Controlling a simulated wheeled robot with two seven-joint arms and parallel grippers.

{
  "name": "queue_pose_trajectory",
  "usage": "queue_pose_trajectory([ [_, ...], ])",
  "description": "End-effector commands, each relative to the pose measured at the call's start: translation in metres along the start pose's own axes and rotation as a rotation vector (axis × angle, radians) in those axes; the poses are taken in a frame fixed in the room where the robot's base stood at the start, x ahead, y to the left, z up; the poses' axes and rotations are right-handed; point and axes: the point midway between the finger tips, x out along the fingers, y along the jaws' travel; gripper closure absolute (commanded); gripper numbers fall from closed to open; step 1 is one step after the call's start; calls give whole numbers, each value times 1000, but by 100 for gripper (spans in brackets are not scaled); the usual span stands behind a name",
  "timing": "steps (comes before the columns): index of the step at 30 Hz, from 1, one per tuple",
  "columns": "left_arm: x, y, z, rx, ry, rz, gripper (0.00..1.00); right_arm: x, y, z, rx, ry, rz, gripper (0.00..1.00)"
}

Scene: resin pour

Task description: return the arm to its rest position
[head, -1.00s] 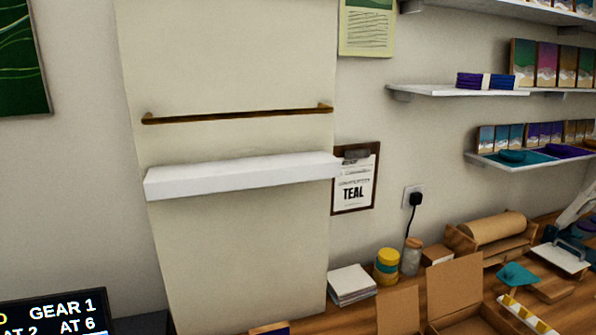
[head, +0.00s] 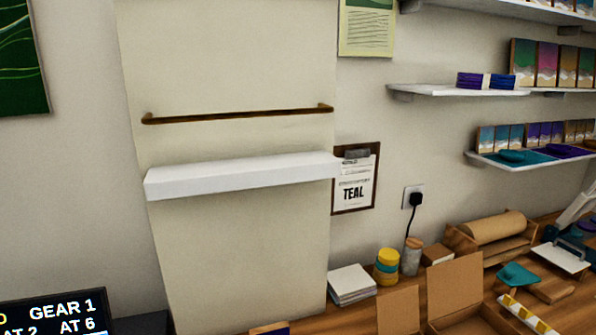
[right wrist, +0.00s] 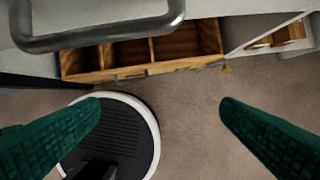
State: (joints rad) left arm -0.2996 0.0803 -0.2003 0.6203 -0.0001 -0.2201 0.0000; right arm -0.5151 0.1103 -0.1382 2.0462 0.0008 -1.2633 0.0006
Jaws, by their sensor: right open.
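My right gripper (right wrist: 160,115) shows in the right wrist view as two green textured fingers, wide apart, with nothing between them. Below it are the floor and a round black base with a white rim (right wrist: 150,125), which lies partly behind the left finger. Neither gripper shows in the head view, and my left gripper is in no view.
In the right wrist view, a grey bar handle (right wrist: 100,35) crosses the top left, near an open wooden drawer (right wrist: 125,55) with compartments. The head view shows a white wall ledge (head: 240,175), a clipboard (head: 355,180) and a workbench with boxes (head: 455,285).

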Motion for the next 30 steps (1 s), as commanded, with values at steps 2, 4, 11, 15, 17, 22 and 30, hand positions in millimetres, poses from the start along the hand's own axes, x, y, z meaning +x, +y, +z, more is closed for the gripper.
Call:
queue_pose_trajectory([
  [2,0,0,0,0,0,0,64,35,2,-13,-3,22,2,13],
  [4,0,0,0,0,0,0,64,67,3,-27,-6,37,4,13],
  [11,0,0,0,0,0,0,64,161,7,-98,-16,87,10,13],
  [15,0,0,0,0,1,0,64,201,9,-153,-24,117,13,13],
  [17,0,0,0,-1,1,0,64,214,10,-177,-27,129,14,13],
  [22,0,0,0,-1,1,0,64,232,10,-234,-34,154,16,13],
  [30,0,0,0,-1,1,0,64,236,9,-266,-39,166,17,13],
])
